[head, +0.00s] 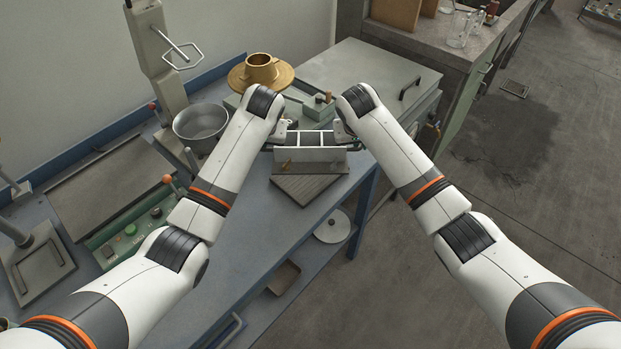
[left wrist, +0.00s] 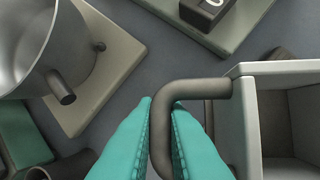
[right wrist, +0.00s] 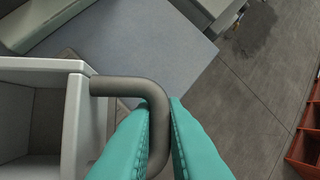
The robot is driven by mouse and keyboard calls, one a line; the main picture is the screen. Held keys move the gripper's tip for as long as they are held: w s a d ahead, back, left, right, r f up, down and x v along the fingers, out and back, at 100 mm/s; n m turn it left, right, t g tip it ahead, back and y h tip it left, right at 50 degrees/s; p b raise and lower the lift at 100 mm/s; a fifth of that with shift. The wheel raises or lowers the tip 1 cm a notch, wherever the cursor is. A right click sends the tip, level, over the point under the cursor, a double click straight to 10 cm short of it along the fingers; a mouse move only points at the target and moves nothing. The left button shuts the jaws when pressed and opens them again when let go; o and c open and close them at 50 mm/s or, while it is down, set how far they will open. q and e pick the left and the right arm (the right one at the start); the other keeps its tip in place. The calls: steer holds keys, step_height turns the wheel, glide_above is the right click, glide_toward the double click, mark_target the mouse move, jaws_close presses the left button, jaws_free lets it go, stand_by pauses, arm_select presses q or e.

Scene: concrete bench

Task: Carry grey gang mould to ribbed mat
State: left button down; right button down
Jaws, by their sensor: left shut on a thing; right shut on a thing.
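The grey gang mould (head: 311,154) is a long open box with several square compartments, in the middle of the head view. It appears level, over or on the ribbed mat (head: 309,188); I cannot tell whether it touches. The dark mat shows in front of and below it on the blue bench. My left gripper (left wrist: 160,125) is shut on the mould's left bent bar handle (left wrist: 192,88). My right gripper (right wrist: 160,125) is shut on its right handle (right wrist: 130,88). In the head view the wrists partly hide both mould ends.
A steel bowl (head: 201,123) stands left of the mould, with a brass flanged piece (head: 262,72) behind. A grey-topped cabinet (head: 375,75) stands back right. The blue bench's right edge (head: 350,185) is close to the mat, with open floor beyond.

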arm_select(q)
steer(key=shift+d+r, duration=0.1)
steer(key=shift+r, duration=0.05)
arm_select(e)
steer(key=shift+a+r, duration=0.1)
arm_select(q)
steer(key=shift+f, duration=0.25)
arm_select(e)
steer(key=shift+f, duration=0.25)
